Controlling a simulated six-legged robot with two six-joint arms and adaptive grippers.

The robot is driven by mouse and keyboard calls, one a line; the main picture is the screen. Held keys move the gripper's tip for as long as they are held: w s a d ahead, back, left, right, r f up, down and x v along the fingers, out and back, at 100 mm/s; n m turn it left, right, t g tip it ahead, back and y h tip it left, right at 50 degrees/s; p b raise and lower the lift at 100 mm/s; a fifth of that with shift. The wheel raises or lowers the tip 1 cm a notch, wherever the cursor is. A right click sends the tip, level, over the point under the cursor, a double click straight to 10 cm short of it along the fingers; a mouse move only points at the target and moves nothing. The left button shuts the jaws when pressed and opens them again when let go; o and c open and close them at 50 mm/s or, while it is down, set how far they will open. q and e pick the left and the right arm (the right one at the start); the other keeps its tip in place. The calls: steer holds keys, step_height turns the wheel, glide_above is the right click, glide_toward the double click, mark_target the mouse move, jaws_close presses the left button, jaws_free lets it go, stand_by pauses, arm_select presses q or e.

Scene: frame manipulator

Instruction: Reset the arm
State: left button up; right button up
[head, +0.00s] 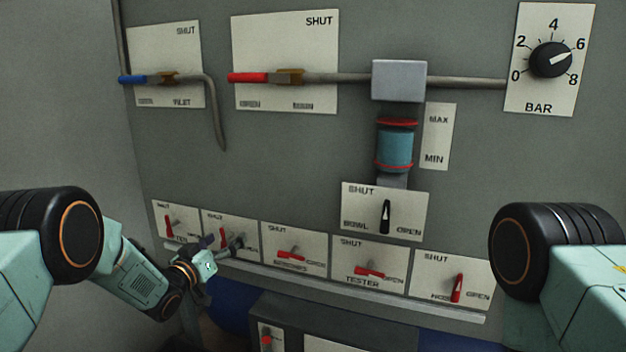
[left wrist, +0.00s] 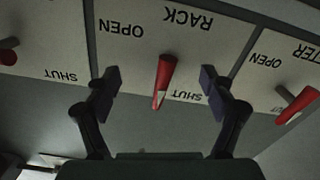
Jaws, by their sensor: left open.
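My left gripper (head: 222,243) is open in front of the second small plate from the left (head: 246,222) in the lower row. In the left wrist view its two fingers (left wrist: 160,82) are spread wide, with a red lever (left wrist: 164,78) showing between them. The fingers look clear of the lever, but the depth is hard to judge. The lever's plate (left wrist: 200,45) reads RACK, OPEN and SHUT, upside down in that view. In the head view the lever (head: 223,236) is partly hidden by the gripper. My right arm comes in at the right; its gripper is out of view.
More red levers line the lower row, such as the TESTER lever (head: 369,271). A ledge (head: 350,290) runs below them. Above are a red-handled valve (head: 248,77), a blue-handled valve (head: 133,79), a black bowl switch (head: 385,216) and a BAR knob (head: 550,59).

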arm_select(q)
steer(key=shift+m, duration=0.8)
